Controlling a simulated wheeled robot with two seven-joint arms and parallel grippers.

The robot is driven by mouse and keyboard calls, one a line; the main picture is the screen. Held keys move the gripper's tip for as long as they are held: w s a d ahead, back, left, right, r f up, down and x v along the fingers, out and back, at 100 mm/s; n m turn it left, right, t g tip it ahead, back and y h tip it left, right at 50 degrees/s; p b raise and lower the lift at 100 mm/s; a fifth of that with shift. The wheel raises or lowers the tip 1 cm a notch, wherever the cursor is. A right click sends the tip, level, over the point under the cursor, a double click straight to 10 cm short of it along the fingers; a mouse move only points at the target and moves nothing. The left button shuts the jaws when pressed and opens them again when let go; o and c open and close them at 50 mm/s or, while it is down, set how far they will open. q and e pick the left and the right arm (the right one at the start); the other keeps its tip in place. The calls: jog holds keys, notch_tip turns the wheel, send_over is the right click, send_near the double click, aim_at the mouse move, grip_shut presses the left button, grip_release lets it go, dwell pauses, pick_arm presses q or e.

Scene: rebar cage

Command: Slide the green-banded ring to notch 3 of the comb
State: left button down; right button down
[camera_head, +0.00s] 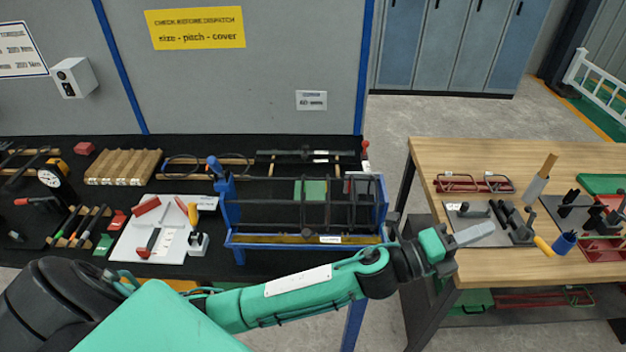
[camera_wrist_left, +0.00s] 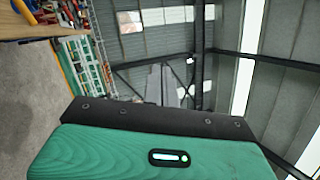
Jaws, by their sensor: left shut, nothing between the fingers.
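A blue-framed jig (camera_head: 228,214) stands at the front of the black table and carries dark bars with several upright rings (camera_head: 350,205). A yellowish strip (camera_head: 275,239) with a small white label runs along its front; I cannot make out comb notches. A green patch (camera_head: 313,188) shows among the bars; I cannot tell whether it is a ring's band. My left gripper (camera_head: 482,233) is shut and empty, right of the jig and apart from it, pointing right over the wooden table's near-left edge. The left wrist view shows only its green body (camera_wrist_left: 130,155) and the hall. My right gripper is not in view.
A white board (camera_head: 165,243) with tools and a wooden rack (camera_head: 122,166) lie left of the jig. A gap separates the tables.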

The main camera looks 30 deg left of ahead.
pick_arm(q)
jog(key=s+d+r+m+g+h, duration=0.2)
jog(key=s+d+m+g+h, duration=0.25)
jog(key=m+g, duration=0.55)
jog(key=m+g+y+p, duration=0.4)
jog(key=m+y+p, duration=0.1)
jog(key=m+y, duration=2.1)
send_over(303, 202)
jog(key=w, duration=0.4)
notch_tip(303, 202, down, 12)
jog(key=n, duration=0.1)
jog(key=shift+w+f+y, duration=0.25)
jog(key=shift+f+y, duration=0.2)
jog(key=shift+f, duration=0.2)
